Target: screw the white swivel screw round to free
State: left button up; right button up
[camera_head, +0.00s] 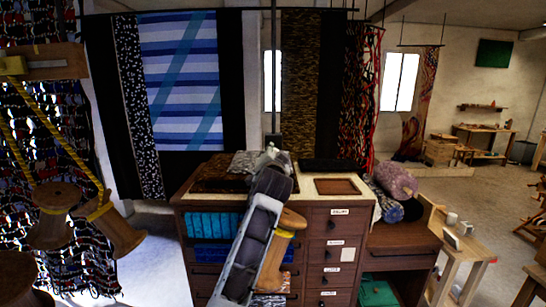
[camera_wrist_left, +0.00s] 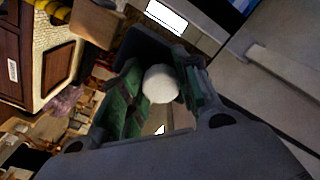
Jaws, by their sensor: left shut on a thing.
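The white swivel screw shows in the left wrist view as a round white knob (camera_wrist_left: 161,84). It sits between the green-padded fingers of my left gripper (camera_wrist_left: 158,88), which is shut on it. In the head view my left arm rises from the bottom centre, and my left gripper (camera_head: 271,152) is at its far end, at the foot of a thin dark upright post (camera_head: 273,75). The knob is too small and covered to make out there. My right gripper is in neither view.
A wooden drawer cabinet (camera_head: 331,236) stands behind my arm. A wooden spool (camera_head: 283,246) hangs beside the arm. More spools (camera_head: 57,212) with yellow rope hang at the left. Rolled cloth (camera_head: 395,180) lies right of the cabinet. Woven panels (camera_head: 180,80) hang behind.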

pick_arm(q)
jog(key=shift+f, duration=0.2)
jog(key=o, duration=1)
jog(key=shift+r, duration=0.1)
jog(key=shift+r, duration=0.1)
jog(key=r, duration=0.7)
jog(key=shift+w+d+r, duration=0.15)
jog(key=shift+w+r, duration=0.1)
jog(key=shift+s+a+r, duration=0.2)
jog(key=shift+s+r, duration=0.05)
jog(key=shift+r, duration=0.3)
jog(key=shift+s+a+r, duration=0.2)
jog(key=shift+r, duration=0.35)
jog(key=shift+w+d, duration=0.25)
jog(key=shift+w, duration=0.05)
